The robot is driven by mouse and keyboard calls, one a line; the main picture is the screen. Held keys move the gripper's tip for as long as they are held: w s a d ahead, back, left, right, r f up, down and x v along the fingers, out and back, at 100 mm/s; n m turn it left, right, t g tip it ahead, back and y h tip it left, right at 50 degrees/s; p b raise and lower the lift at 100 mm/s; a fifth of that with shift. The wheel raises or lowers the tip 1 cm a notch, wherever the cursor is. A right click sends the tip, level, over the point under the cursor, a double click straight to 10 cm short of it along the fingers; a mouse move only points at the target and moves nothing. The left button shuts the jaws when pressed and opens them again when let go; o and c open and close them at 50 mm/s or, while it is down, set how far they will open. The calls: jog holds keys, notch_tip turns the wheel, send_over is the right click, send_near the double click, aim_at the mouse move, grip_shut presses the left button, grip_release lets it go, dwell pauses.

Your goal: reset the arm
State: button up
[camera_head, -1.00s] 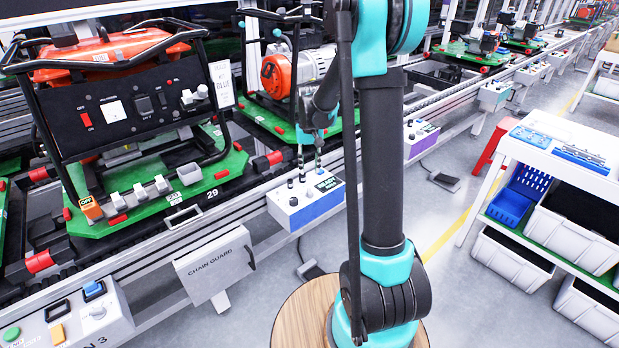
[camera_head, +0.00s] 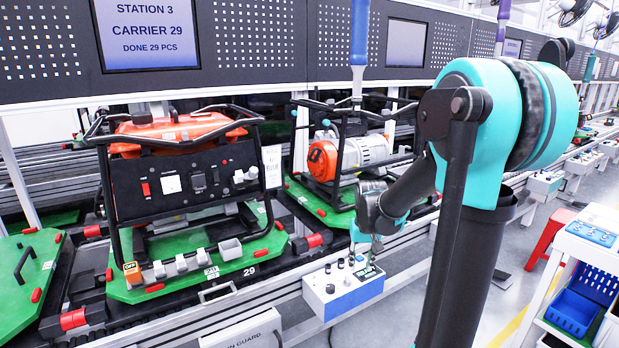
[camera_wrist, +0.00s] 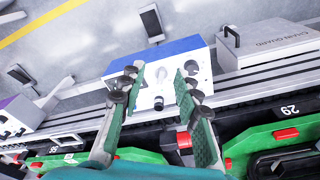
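My arm stands in front of the line in the head view. My gripper (camera_head: 361,262) hangs over a white and blue control box (camera_head: 345,290) with black knobs and a small display. In the wrist view my gripper (camera_wrist: 158,78) shows two fingers with green pads, parted and with nothing between them. The box (camera_wrist: 150,62) shows past the fingertips, with knobs in the gap. I cannot tell whether a fingertip touches the box.
An orange generator (camera_head: 185,175) stands on a green pallet (camera_head: 125,290) marked 29. A second generator (camera_head: 350,150) stands further along. A chain guard cover (camera_head: 245,332) is in front. A white shelf table (camera_head: 590,235) with blue bins and a red stool (camera_head: 550,237) are at the right.

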jog(key=s+d+f+t, duration=0.1)
jog(key=s+f, duration=0.1)
jog(key=s, duration=0.6)
jog(key=s+d+f+t, duration=0.1)
jog(key=s+f, duration=0.1)
jog(key=s, duration=0.7)
jog(key=shift+t, duration=0.3)
